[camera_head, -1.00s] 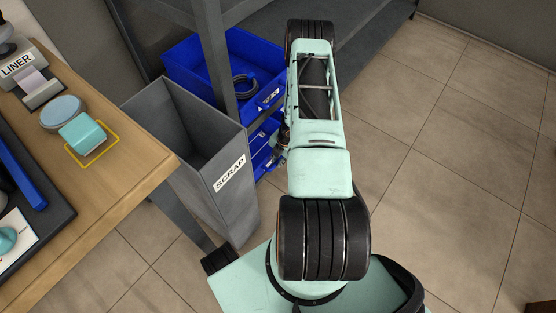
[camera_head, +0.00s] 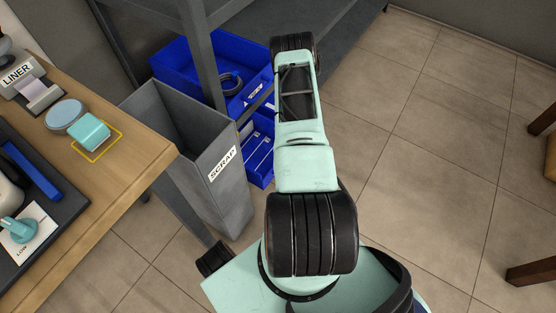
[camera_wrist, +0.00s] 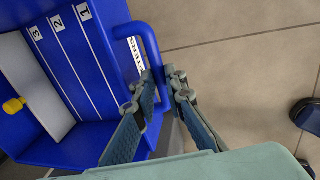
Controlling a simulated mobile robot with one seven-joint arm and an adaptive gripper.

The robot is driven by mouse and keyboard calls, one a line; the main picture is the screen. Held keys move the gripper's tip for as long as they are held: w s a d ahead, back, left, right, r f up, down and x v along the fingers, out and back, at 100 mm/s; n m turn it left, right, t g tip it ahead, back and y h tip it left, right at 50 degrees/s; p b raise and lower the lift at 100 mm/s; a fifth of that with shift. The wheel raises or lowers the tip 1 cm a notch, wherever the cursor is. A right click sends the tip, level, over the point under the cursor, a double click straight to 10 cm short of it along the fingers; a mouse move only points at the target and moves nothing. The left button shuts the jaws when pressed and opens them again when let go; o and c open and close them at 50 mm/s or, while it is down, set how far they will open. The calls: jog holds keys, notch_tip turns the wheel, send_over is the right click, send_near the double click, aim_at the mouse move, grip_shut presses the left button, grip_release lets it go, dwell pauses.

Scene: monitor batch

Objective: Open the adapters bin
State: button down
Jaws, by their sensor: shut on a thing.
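A lower blue bin (camera_head: 260,150), drawn out like a drawer, shows in the head view below a larger blue bin. In the wrist view its open inside (camera_wrist: 85,70) has white dividing lines and the numbers 1, 2 and 3. A small yellow piece (camera_wrist: 14,105) lies at its left. The bin's front carries a white label, partly hidden and not readable as a whole. My gripper (camera_wrist: 160,80) is shut on the bin's blue handle (camera_wrist: 149,38). In the head view my arm hides the gripper and handle.
The upper blue bin (camera_head: 180,62) holds a dark coil (camera_head: 230,82). A grey SCRAP bin (camera_head: 215,195) stands close left of the lower bin. A wooden bench (camera_head: 110,190) is at left, and a grey shelf post (camera_head: 203,60) is behind. Tiled floor at right is largely clear.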

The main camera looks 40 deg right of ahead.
jog(key=s+d, duration=0.3)
jog(key=s, duration=0.7)
jog(key=shift+d+p, duration=0.3)
jog(key=shift+p, duration=0.1)
jog(key=shift+s, duration=0.1)
jog(key=c, duration=2)
grip_release()
jog(key=shift+o, duration=0.2)
jog(key=shift+r, duration=0.1)
notch_tip(320, 180, up, 12)
jog(key=s, duration=0.2)
jog(key=shift+d+f, duration=0.2)
jog(key=shift+d, duration=0.15)
